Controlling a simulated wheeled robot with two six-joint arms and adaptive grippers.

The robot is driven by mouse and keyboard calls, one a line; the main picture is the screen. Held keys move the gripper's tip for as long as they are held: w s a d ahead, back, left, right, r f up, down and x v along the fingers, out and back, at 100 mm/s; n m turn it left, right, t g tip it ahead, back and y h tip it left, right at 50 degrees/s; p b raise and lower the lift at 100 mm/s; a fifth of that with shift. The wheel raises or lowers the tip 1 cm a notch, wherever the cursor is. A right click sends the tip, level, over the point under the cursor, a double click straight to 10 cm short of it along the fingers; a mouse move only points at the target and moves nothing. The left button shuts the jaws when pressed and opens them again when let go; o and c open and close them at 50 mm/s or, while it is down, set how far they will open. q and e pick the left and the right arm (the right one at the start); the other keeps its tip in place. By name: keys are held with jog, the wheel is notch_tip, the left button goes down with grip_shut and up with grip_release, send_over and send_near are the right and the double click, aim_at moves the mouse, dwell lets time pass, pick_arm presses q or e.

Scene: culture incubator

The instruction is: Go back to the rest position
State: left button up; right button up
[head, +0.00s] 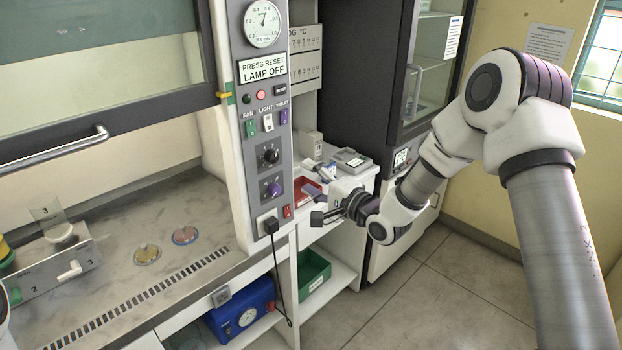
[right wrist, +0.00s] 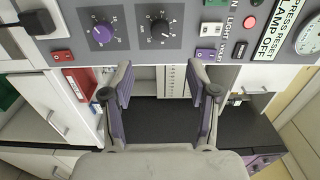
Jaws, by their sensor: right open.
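My right gripper (head: 326,204) is in front of the control column of the hood, at the end of my right arm, which comes in from the right. In the right wrist view the gripper (right wrist: 164,88) shows its two fingers spread apart with nothing between them. The control panel (head: 266,130) with its knobs and buttons is close by; it also shows in the right wrist view (right wrist: 135,32). Whether the fingers touch anything cannot be told, but no contact shows. My left gripper is not in view.
Two dishes (head: 185,235) (head: 147,254) lie on the hood's worktop (head: 105,290). A metal rack (head: 60,268) stands at left. A black plug and cord (head: 271,226) hang on the column. A red tray (head: 305,189) is behind the gripper. The floor (head: 440,290) at right is clear.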

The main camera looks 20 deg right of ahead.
jog(key=s+a+f+g+h, duration=0.1)
jog(key=s+a+f+g, duration=0.3)
jog(key=f, duration=0.6)
jog(key=s+f+n+g+b, duration=0.1)
jog(key=s+f, duration=0.5)
jog(key=f, duration=0.3)
jog(key=s+a+f+g+h, duration=0.1)
jog(key=s+a+f+g, duration=0.3)
jog(key=f, duration=0.6)
jog(key=s+d+f+n+g+h, duration=0.1)
jog(key=s+f+n+g, duration=0.1)
jog(key=s, duration=0.7)
jog(key=s+d+f+n+g+h, duration=0.1)
jog(key=s+d+f+n+g, duration=0.1)
jog(key=s+n, duration=0.4)
jog(key=s+d+f+n+g+h, duration=0.2)
jog(key=s+f+n+g, duration=0.2)
jog(key=s, duration=0.8)
jog(key=shift+f, duration=0.4)
jog(key=shift+w+d, duration=0.1)
